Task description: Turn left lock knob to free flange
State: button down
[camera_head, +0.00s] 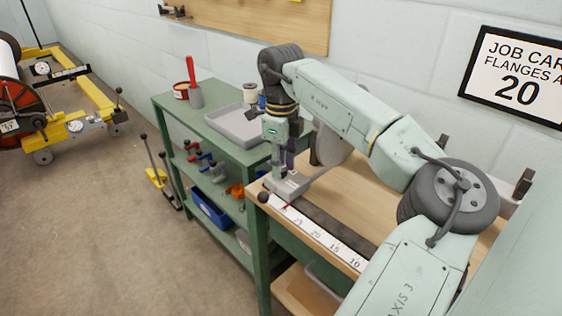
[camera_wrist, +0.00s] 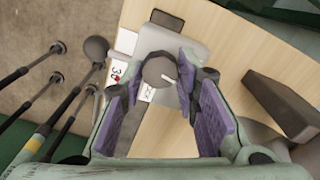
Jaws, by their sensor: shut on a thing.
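The round dark grey lock knob (camera_wrist: 159,72), with a white pointer line, sits on a light grey block (camera_wrist: 175,42) in the wrist view. My gripper (camera_wrist: 160,76) has its purple-padded fingers on either side of the knob, shut on it. In the head view my gripper (camera_head: 284,168) reaches down over the same grey block (camera_head: 288,187) at the bench's far left end, and the knob is hidden there. A large grey disc (camera_head: 334,146), probably the flange, stands behind my arm, partly covered.
A white number scale (camera_head: 318,237) runs along the wooden bench front. A black ball handle (camera_head: 263,197) sticks out at its left end. A green shelf cart (camera_head: 217,117) with a grey tray (camera_head: 238,124) stands close at left.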

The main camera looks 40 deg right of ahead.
jog(key=c, duration=2.4)
grip_release()
jog(key=shift+n, duration=1.2)
jog(key=c, duration=2.4)
grip_release()
jog(key=c, duration=2.4)
grip_release()
jog(key=c, duration=1.2)
grip_release()
jog(key=shift+c, duration=0.2)
notch_tip(320, 180, up, 12)
